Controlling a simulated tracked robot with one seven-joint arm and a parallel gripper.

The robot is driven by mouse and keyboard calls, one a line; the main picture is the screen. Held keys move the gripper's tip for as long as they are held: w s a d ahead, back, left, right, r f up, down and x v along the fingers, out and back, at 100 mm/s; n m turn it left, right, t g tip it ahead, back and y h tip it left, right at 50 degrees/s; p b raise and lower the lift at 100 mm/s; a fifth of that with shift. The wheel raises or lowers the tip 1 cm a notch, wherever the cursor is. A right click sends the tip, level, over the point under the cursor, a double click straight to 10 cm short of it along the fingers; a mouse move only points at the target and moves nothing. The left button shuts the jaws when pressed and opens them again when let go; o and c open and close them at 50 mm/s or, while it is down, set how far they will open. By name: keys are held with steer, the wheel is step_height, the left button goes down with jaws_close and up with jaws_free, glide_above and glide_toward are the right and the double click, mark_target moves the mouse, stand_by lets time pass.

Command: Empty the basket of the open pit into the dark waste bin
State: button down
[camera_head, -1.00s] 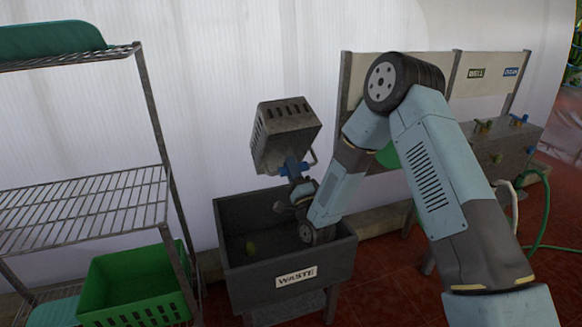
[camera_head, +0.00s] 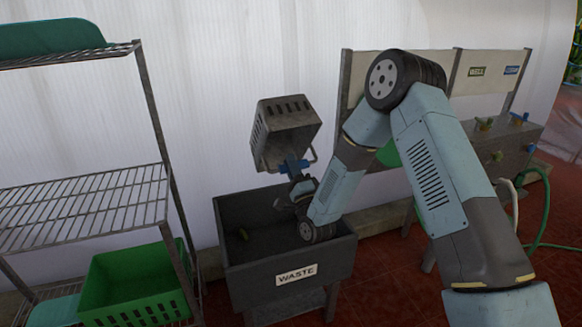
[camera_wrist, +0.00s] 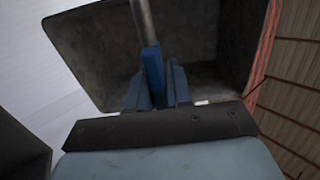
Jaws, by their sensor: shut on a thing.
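The grey slotted basket (camera_head: 286,132) is held tilted on its side above the dark waste bin (camera_head: 250,272), which bears a WASTE label. My gripper (camera_head: 294,167) has its blue fingers shut on the basket's bar handle. In the wrist view, my gripper (camera_wrist: 155,88) grips the grey bar, and the grey basket interior (camera_wrist: 210,45) behind it shows nothing inside in the part seen. My forearm hides part of the bin's right side.
A wire rack (camera_head: 85,205) with a green crate (camera_head: 140,285) on its lower level stands left of the bin. A bench with valves (camera_head: 505,140) and a green hose (camera_head: 546,215) stand at the right. A white wall is behind.

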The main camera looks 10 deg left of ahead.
steer(key=shift+r, duration=0.9)
steer(key=shift+f, duration=1)
